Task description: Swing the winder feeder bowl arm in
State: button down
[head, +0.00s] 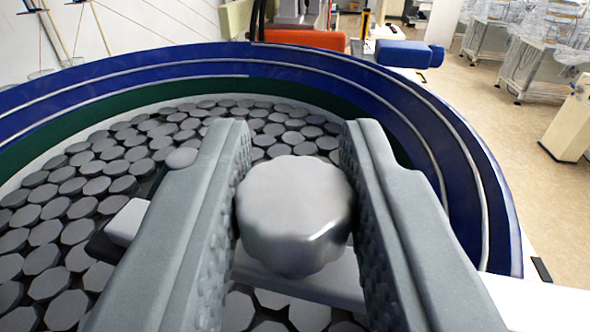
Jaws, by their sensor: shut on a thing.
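The feeder bowl (455,135) fills most of the head view, with a blue stepped wall, pale rails and a green inner band. Many grey disc-shaped parts (45,230) lie inside it. My gripper (297,150) reaches over the bowl, one finger on each side of a grey scalloped knob (294,205). The fingers are shut on the knob. A pale flat bar (320,283) shows under the knob, probably the bowl arm; most of it is hidden by my fingers. A light block (127,222) shows left of the left finger.
An orange-red block (305,40) and a blue cylinder (403,54) stand behind the bowl's far rim. Carts with plastic-wrapped loads (540,70) and a cream post (574,120) stand at the right. Open beige floor (480,110) lies between the bowl and carts.

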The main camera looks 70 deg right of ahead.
dwell(0.4)
jog(key=c, duration=1.2)
grip_release()
jog(key=shift+d, duration=0.1)
jog(key=shift+o, duration=0.2)
jog(key=v, duration=1.7)
jog(key=shift+a, duration=0.25)
jog(key=shift+w, duration=0.1)
